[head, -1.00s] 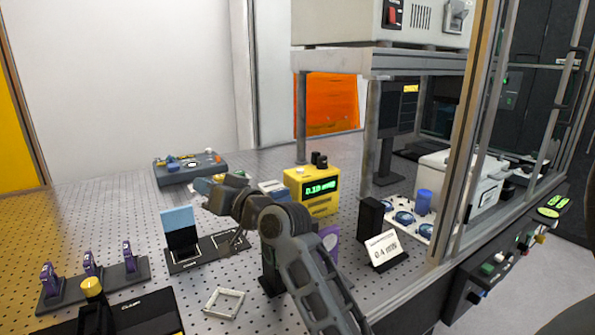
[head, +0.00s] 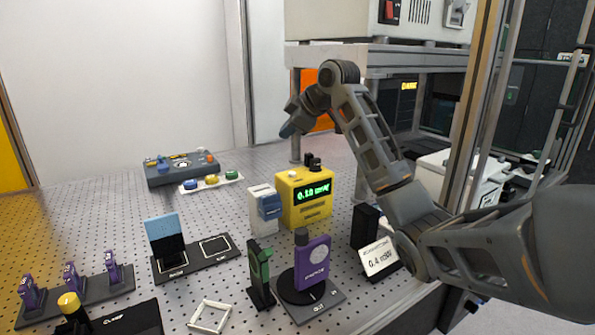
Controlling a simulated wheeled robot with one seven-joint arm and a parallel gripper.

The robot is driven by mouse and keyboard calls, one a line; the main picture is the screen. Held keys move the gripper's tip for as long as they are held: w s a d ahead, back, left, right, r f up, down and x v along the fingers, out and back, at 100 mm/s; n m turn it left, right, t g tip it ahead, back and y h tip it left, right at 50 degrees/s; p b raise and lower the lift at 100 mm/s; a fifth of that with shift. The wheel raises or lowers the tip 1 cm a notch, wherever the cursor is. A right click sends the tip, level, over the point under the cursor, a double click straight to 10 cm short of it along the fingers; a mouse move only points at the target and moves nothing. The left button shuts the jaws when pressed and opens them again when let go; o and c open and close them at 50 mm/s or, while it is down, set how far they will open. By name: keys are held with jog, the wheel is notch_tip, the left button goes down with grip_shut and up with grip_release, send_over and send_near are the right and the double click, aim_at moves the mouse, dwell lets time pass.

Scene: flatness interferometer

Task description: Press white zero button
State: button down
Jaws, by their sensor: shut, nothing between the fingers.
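A yellow meter (head: 290,211) with a green lit display stands near the middle of the bench, in front of the shelf frame. A small white button (head: 293,174) sits on its top left, beside black knobs. No lettering on the button can be read. My gripper (head: 286,131) is in the air, above and behind the meter in the picture, pointing down and left. It is shut, empty and apart from the button. My arm reaches in from the right.
A grey control box (head: 180,168) and a white strip of coloured buttons (head: 226,183) lie at the back left. A white-blue block (head: 264,209), a green-black stand (head: 260,273) and a purple device (head: 313,262) stand near the meter. A shelf (head: 350,58) overhangs behind.

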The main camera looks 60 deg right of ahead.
aim_at(294, 174)
jog(key=shift+s+d+r+g, duration=0.2)
jog(key=shift+s+d+g, duration=0.1)
jog(key=shift+s+d, duration=0.3)
notch_tip(294, 174, down, 9)
jog(key=b, duration=0.4)
jog(key=shift+w+r+b, duration=0.1)
jog(key=shift+b, duration=0.2)
dwell(1.8)
jog(key=shift+f, duration=0.4)
